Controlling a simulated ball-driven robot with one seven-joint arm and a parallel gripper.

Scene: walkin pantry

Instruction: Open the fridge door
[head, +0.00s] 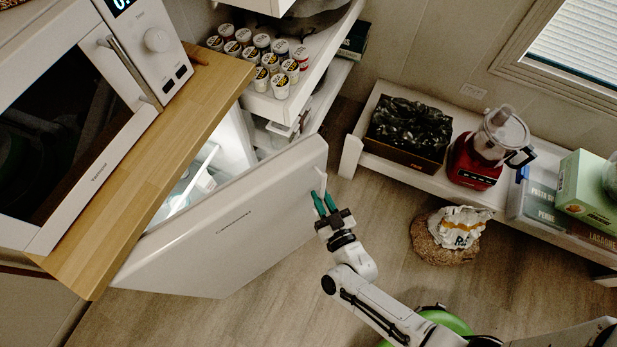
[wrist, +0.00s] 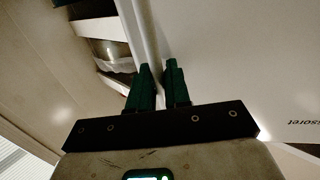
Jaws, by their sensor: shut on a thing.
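The white fridge door (head: 235,225) stands partly open below the wooden counter in the head view, with the lit fridge interior (head: 195,185) showing behind it. My gripper (head: 323,200) is at the door's right edge, near its top, its green fingers shut on the white door handle (head: 321,181). In the wrist view the green fingers of my gripper (wrist: 158,82) sit on either side of the pale handle bar (wrist: 147,35), with the fridge door (wrist: 240,60) to the right. The exact contact between fingers and handle is partly hidden.
A microwave (head: 75,110) stands on the wooden counter (head: 150,165). A low white shelf (head: 370,150) at the right bears a red blender (head: 485,150) and boxes. An open sack (head: 450,235) stands on the floor.

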